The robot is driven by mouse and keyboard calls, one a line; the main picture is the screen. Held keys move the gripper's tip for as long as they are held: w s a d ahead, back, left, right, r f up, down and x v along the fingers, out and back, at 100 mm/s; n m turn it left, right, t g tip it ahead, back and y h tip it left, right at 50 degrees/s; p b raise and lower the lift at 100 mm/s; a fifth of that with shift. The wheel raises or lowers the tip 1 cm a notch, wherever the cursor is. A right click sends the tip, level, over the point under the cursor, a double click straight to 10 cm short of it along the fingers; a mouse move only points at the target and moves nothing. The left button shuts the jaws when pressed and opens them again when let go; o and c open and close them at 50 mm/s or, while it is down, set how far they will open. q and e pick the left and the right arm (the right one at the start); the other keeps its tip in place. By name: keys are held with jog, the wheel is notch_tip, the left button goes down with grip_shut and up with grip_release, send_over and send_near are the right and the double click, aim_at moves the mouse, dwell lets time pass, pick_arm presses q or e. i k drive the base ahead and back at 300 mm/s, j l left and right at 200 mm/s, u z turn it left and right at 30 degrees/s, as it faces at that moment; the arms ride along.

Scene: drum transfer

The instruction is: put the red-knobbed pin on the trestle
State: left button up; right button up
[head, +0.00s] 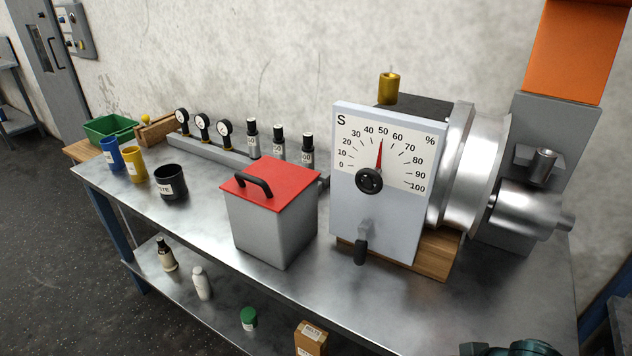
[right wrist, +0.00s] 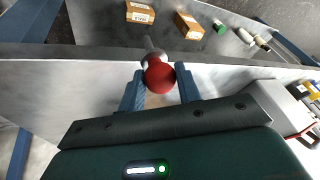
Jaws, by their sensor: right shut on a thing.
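The red-knobbed pin (right wrist: 158,76) is held between the two blue fingers of my right gripper (right wrist: 160,84) in the right wrist view. Its round red knob is at the fingers and its grey shank points away from my gripper, over the bench edge. In the head view only a dark green part of my right arm shows at the bottom right; the pin is hidden there. A wooden stand (head: 78,151) under a green bin is at the bench's far left; I cannot tell for sure that it is the trestle. My left gripper is out of view.
On the steel bench (head: 205,228) stand a red-lidded box (head: 272,225), a dial panel (head: 345,215), cups and small bottles. A wooden block (head: 157,131) with a yellow knob is at the back left. Bottles and cartons stand on the lower shelf (head: 222,310).

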aim_at(204, 212)
jog(key=i+j+z, duration=0.1)
jog(key=j+z, duration=0.15)
jog(key=j, duration=2.4)
